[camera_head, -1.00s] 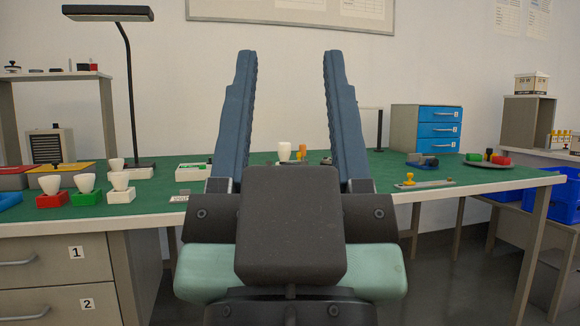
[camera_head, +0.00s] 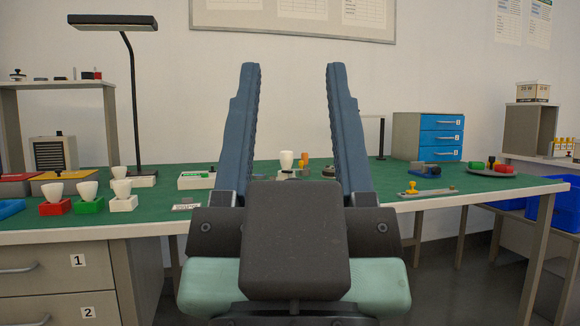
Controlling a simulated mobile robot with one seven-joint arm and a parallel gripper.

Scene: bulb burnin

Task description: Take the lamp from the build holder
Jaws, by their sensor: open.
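A white lamp (camera_head: 286,160) stands upright near the middle of the green table, seen between my gripper's fingers. The low dark thing under it looks like a holder (camera_head: 290,175), but it is mostly hidden behind my gripper. My gripper (camera_head: 292,75) is open, with two blue fingers pointing up and away. It is empty and on the near side of the lamp, apart from it. Other white lamps stand at the left in a red holder (camera_head: 54,208), a green holder (camera_head: 88,206) and a white holder (camera_head: 123,204).
A tall black desk lamp (camera_head: 132,90) stands at the left. An orange piece (camera_head: 304,160) is right beside the white lamp. A blue drawer cabinet (camera_head: 428,137) is at the back right. A grey plate with a yellow knob (camera_head: 428,192) lies near the front edge. The table's right front is mostly clear.

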